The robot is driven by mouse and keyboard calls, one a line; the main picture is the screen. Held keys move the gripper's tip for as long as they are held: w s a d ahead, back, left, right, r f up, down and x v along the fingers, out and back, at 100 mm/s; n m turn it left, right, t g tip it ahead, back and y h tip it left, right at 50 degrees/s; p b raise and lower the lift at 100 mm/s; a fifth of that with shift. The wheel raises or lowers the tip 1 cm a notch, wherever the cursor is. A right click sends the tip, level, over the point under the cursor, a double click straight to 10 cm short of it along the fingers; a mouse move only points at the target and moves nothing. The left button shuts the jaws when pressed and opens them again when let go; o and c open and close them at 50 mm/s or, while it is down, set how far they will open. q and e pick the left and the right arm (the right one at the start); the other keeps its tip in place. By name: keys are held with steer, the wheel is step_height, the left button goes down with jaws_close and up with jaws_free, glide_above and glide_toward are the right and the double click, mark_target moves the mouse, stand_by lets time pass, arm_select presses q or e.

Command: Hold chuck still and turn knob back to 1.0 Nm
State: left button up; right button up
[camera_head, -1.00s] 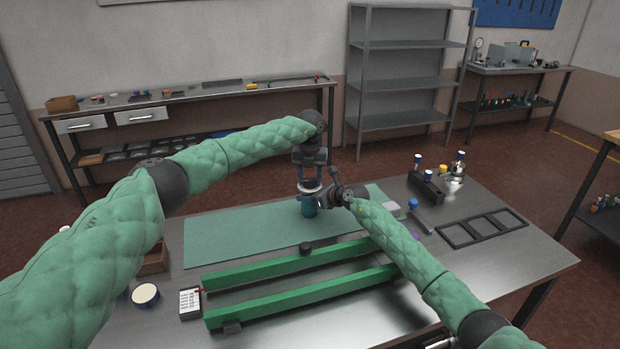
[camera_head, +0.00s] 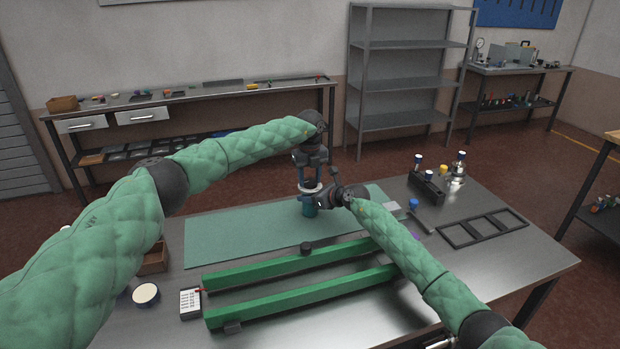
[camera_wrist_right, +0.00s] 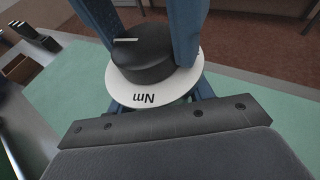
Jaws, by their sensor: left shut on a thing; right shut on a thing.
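A black knob (camera_wrist_right: 152,58) with a white pointer line sits on a round white dial (camera_wrist_right: 128,92) marked "Nm" in the right wrist view. The other dial markings are not readable. In the head view the white dial (camera_head: 310,188) tops an upright teal chuck body (camera_head: 309,209) above the green mat. My left gripper (camera_head: 310,183) comes down from above, its blue fingers shut on both sides of the knob. My right gripper (camera_head: 320,203) reaches in from the right below the dial, shut on the chuck; its fingers are mostly hidden under the dial in the wrist view.
Green rails (camera_head: 300,290) lie in front of the mat (camera_head: 230,240), with a small black piece on the rear one. A printed card (camera_head: 190,303) and a round white-topped item (camera_head: 145,294) are at left. A black frame (camera_head: 482,229) and a bottle holder (camera_head: 426,188) stand right.

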mark_target(309, 180)
arm_select(q)
steer(key=shift+a, duration=0.15)
arm_select(e)
steer(key=shift+f, duration=0.1)
arm_select(q)
steer(key=o, duration=0.7)
steer(key=shift+r, duration=0.1)
step_height(309, 180, up, 12)
stand_by(0.3)
arm_select(e)
steer(key=o, duration=1.3)
steer(key=shift+c, duration=0.2)
